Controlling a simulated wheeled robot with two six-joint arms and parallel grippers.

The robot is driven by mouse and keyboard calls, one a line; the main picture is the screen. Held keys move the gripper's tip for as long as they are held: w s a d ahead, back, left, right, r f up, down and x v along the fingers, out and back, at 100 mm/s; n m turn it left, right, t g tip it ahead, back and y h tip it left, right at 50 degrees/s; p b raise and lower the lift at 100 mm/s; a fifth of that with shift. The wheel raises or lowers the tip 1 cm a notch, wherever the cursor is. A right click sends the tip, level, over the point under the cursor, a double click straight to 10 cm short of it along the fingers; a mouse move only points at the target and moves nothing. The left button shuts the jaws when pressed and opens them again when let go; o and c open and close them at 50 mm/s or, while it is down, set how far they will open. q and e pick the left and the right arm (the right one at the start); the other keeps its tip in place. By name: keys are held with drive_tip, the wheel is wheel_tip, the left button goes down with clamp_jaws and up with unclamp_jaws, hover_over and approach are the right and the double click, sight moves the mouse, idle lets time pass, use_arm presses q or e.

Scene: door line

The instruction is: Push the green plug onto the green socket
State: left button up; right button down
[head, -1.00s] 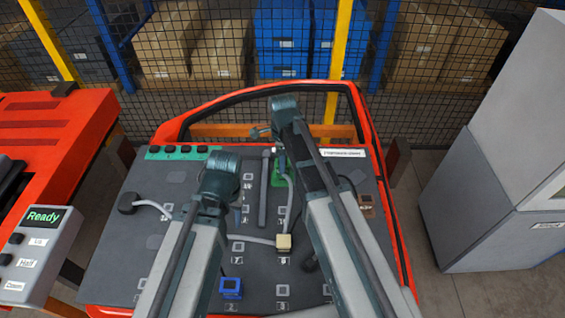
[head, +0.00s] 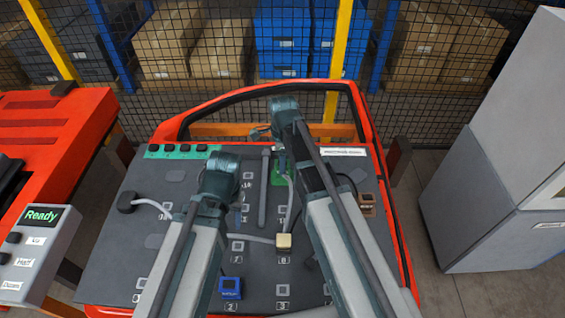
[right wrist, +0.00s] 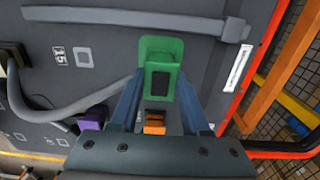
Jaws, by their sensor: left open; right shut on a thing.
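The green plug shows in the right wrist view as a green block with a dark face (right wrist: 160,82). My right gripper (right wrist: 161,76) is shut on it, one finger on each side. The wider green socket (right wrist: 160,46) shows just behind it. Plug and socket overlap in this view, so I cannot tell how deeply they are joined. In the head view the green part (head: 278,171) is partly hidden by my right gripper (head: 281,157). My left gripper (head: 237,212) is open over the dark panel, left of the green part, its fingers mostly hidden by its wrist.
The dark panel (head: 180,235) sits in a red door frame (head: 375,155). It bears a beige plug (head: 284,243), a blue part (head: 230,287), a brown socket (head: 367,204) and a grey bar (head: 263,190). A pale cable (head: 289,200) runs near my right gripper.

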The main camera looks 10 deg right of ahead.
use_arm(q)
drive_tip(key=shift+f, duration=0.15)
use_arm(e)
drive_tip(key=shift+f, duration=0.1)
use_arm(q)
drive_tip(key=shift+w+f+b, duration=0.1)
drive_tip(key=shift+f+b, duration=0.5)
drive_tip(key=shift+b, duration=0.05)
use_arm(e)
drive_tip(key=shift+f, duration=0.65)
drive_tip(key=shift+s+r, duration=0.1)
drive_tip(key=shift+c, duration=1.5)
unclamp_jaws()
